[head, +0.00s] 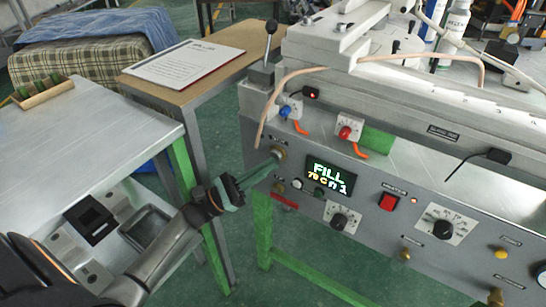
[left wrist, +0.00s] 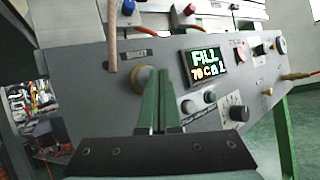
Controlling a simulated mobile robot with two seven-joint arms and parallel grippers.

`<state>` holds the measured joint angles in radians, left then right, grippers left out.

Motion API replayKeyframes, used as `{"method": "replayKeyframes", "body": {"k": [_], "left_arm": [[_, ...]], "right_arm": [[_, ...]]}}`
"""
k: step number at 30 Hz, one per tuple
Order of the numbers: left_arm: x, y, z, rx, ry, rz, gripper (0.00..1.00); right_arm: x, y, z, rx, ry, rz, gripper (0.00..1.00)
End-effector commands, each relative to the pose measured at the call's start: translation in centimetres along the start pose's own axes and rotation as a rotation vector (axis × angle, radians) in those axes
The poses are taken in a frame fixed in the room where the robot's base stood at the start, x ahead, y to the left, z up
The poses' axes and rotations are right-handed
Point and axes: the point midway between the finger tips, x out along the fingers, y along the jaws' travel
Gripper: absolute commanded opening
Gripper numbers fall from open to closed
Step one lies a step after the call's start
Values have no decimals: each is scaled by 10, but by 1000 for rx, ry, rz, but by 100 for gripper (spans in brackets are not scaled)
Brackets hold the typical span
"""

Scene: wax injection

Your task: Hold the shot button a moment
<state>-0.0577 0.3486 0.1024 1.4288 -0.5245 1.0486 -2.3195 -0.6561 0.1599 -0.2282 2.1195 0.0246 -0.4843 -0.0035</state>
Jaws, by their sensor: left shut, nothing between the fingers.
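The grey control panel (head: 300,170) fills the right of the head view. A round button with a brass-coloured ring (head: 279,152) sits near its left end; it also shows in the left wrist view (left wrist: 142,76), partly behind my fingers. My right gripper is out of view.
A lit display (head: 331,177) reads FILL, 70 C and n1. Around it are a red switch (head: 388,202), a black dial (head: 339,221) and blue and red knobs above. A tan hose (head: 265,115) hangs beside the button. A grey worktable (head: 90,150) stands left.

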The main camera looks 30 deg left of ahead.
Motion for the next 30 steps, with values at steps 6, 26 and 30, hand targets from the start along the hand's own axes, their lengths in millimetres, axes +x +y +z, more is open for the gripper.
{"method": "replayKeyframes", "body": {"k": [6,26,30], "left_arm": [[6,9,7,24,-13,-2,0],[-5,4,19,24,-14,-3,0],[-6,4,18,23,-12,-2,0]], "right_arm": [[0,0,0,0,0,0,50],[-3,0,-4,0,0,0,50],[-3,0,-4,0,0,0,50]]}}
